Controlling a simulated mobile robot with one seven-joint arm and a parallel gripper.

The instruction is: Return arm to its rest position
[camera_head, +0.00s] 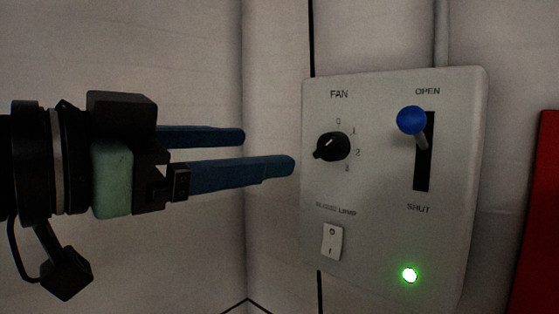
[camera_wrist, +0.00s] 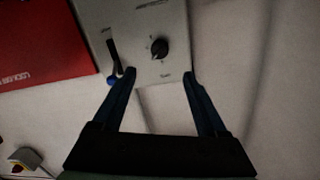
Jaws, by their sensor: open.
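My gripper (camera_head: 268,152) reaches in from the left in the head view, with two blue fingers apart and nothing between them. Its tips stop short of the grey control panel (camera_head: 378,220), left of the black FAN knob (camera_head: 332,146). In the wrist view my gripper (camera_wrist: 160,75) is also open and empty, with the knob (camera_wrist: 159,48) beyond and between the fingertips. The blue-ended lever (camera_head: 411,120) stands at the OPEN end of its slot; in the wrist view the lever (camera_wrist: 114,80) is close to one fingertip in the picture.
A white rocker switch (camera_head: 332,242) and a lit green lamp (camera_head: 410,275) sit low on the panel. A red board (camera_head: 538,215) is at the right. The pale wall (camera_head: 215,60) behind my gripper is bare. A small yellow and grey thing (camera_wrist: 27,158) lies at the wrist view's lower left.

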